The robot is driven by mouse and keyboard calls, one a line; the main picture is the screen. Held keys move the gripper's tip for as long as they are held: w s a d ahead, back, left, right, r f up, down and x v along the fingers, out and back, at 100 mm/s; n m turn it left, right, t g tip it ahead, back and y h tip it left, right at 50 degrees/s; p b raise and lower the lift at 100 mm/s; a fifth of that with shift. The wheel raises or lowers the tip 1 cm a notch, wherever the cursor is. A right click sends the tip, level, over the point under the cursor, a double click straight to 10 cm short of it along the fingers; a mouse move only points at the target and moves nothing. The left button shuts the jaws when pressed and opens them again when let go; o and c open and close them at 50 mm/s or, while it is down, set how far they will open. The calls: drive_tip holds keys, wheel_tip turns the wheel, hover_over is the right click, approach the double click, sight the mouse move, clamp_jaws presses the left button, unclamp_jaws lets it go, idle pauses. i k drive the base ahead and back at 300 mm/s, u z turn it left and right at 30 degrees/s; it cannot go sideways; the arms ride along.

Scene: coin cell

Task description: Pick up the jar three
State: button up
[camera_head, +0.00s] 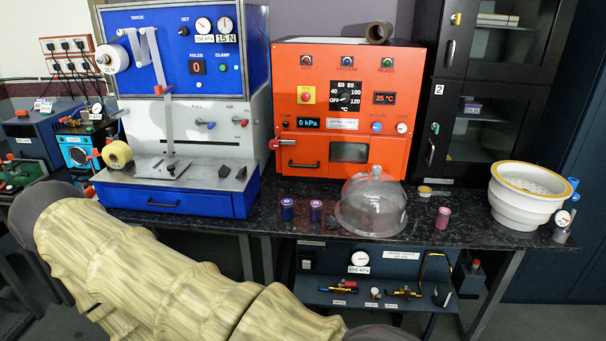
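Small lidded jars stand on the black speckled worktop (275,225). A dark blue jar (287,209) and a purple jar (315,211) stand close together, upright, left of a clear glass dome (373,205). A pink jar (442,218) stands upright, apart, right of the dome. Their markings are too small to read, so I cannot tell which is jar three. My arm, in a ribbed yellowish cover, crosses the lower left. My gripper is not in view.
A blue and white machine (186,110) and an orange oven (347,100) stand behind. A white strainer bowl (525,195) is at the right. A small tin (425,191) lies behind the pink jar. Worktop around the pink jar is mostly free. A lower shelf (390,303) holds tools.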

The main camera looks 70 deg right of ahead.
sight(287, 205)
drive_tip(key=z, duration=0.8)
drive_tip(key=i, duration=0.75)
drive_tip(key=z, duration=0.9)
